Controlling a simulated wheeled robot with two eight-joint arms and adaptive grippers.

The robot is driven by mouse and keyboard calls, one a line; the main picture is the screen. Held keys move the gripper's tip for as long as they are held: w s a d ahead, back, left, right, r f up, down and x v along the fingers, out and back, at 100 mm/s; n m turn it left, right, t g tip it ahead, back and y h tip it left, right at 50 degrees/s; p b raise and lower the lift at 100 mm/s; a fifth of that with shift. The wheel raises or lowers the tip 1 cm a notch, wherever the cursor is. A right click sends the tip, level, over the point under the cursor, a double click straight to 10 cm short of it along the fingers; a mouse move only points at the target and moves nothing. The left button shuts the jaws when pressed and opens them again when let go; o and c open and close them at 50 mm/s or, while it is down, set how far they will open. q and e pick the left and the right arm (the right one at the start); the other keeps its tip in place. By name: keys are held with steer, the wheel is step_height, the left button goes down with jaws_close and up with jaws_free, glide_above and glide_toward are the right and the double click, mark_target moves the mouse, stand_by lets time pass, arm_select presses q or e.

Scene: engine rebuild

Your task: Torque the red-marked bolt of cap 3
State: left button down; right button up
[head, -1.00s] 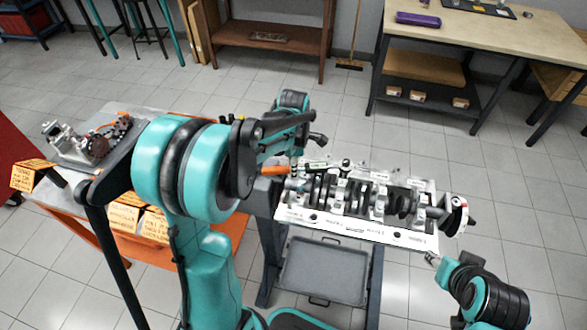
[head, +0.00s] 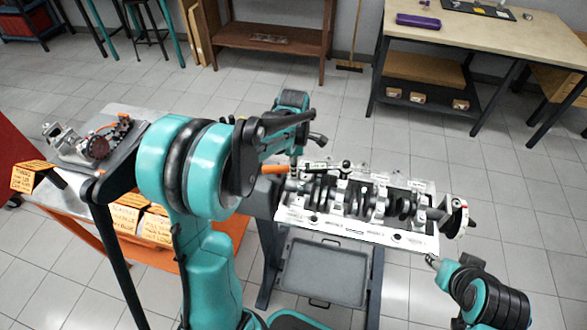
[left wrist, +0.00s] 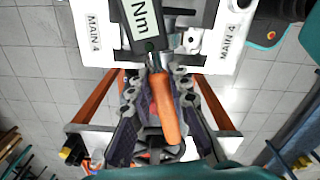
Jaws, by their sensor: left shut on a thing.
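The torque wrench has an orange handle (head: 275,169) and a dark body with a light display, marked "Nm" in the left wrist view (left wrist: 140,22). My left gripper (left wrist: 158,95) is shut on the orange handle. In the head view, this gripper (head: 287,168) is at the left end of the engine block (head: 355,232), partly hidden by my arm. The wrench lies along the far side of the crankshaft (head: 365,200), above the bearing caps. I cannot make out a red mark on any bolt, or whether the wrench head sits on one. My right gripper (head: 432,261) is beside the block's near right corner, its fingers too small to read.
The block rests on a stand with a grey tray (head: 322,275) below. A workbench (head: 480,40) is at the back right. The floor to the right is clear.

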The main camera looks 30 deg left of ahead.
arm_select(q)
steer(key=shift+w+a+m, duration=0.25)
steer(key=shift+w+m, duration=0.2)
steer(key=shift+w, duration=0.1)
steer(key=shift+w+a+m, duration=0.25)
steer(key=shift+w+m, duration=0.2)
steer(key=shift+w, duration=0.1)
stand_by(2.5)
steer(key=shift+w+a+m, duration=0.2)
steer(key=shift+w+m, duration=0.3)
steer(key=shift+w, duration=0.2)
steer(key=shift+w+a+m, duration=0.15)
steer(key=shift+w+m, duration=0.35)
steer(key=shift+w, duration=0.2)
stand_by(3.0)
